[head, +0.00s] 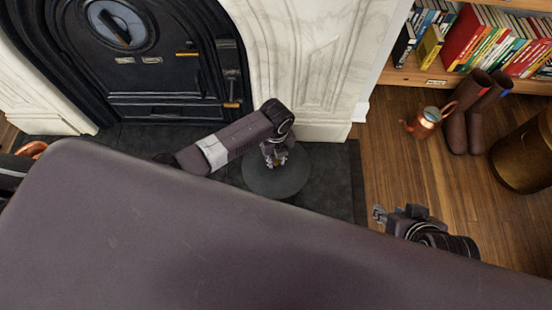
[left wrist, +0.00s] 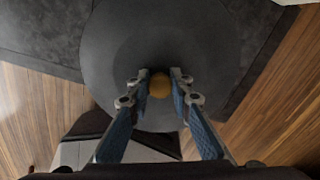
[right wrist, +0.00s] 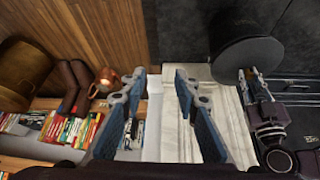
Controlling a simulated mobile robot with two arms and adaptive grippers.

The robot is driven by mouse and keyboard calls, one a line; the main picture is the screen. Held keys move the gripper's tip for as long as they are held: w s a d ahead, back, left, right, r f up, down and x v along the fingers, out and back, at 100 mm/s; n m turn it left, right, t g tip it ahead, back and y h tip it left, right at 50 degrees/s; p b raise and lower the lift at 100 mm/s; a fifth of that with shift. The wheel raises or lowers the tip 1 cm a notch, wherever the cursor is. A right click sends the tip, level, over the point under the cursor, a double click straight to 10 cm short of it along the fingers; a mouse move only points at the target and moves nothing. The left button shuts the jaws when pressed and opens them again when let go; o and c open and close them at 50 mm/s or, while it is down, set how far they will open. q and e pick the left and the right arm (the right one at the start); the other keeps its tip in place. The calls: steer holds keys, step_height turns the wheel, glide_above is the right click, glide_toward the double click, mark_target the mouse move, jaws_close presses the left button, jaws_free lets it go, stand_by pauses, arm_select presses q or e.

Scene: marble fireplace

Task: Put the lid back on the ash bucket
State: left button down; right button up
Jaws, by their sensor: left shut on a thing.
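My left gripper (head: 274,158) is shut on the brown knob (left wrist: 160,86) at the centre of a dark round lid (head: 262,184). The lid fills the middle of the left wrist view (left wrist: 112,55). The right wrist view shows the lid (right wrist: 245,62) as a tilted-looking disc, with the dark side wall of the ash bucket (right wrist: 235,22) directly behind it. The lid hides the bucket's rim, so I cannot tell whether it is seated or just above. My right gripper (head: 379,214) is open and empty, to the right of the lid; its spread fingers show in its wrist view (right wrist: 160,76).
A dark hearth slab (head: 345,185) lies before the marble fireplace (head: 320,60). On the wood floor at right are a copper kettle (head: 425,122), brown boots (head: 475,115) and a brass-coloured bin (head: 525,155). A bookshelf (head: 430,75) stands behind. My own body covers the front.

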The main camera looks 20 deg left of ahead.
steer(key=shift+s, duration=0.2)
steer(key=shift+s+d+f, duration=0.1)
steer(key=shift+s+f, duration=0.05)
steer(key=shift+s, duration=0.1)
steer(key=shift+s+g, duration=0.15)
steer(key=shift+g, duration=0.15)
steer(key=shift+s+d+f, duration=0.1)
steer(key=shift+s, duration=0.15)
steer(key=shift+s, duration=0.1)
stand_by(0.6)
steer(key=shift+s+d+f+g, duration=0.1)
steer(key=shift+s+g, duration=0.15)
steer(key=shift+g, duration=0.05)
arm_select(q)
steer(key=shift+f, duration=0.1)
arm_select(e)
steer(key=shift+s+d+f, duration=0.1)
steer(key=shift+s+d, duration=0.05)
steer(key=shift+s, duration=0.25)
arm_select(q)
steer(key=shift+p, duration=0.35)
arm_select(e)
steer(key=shift+s+g, duration=0.25)
steer(key=shift+g, duration=0.05)
steer(key=shift+s+d+h, duration=0.1)
steer(key=shift+s+h, duration=0.1)
steer(key=shift+h, duration=0.1)
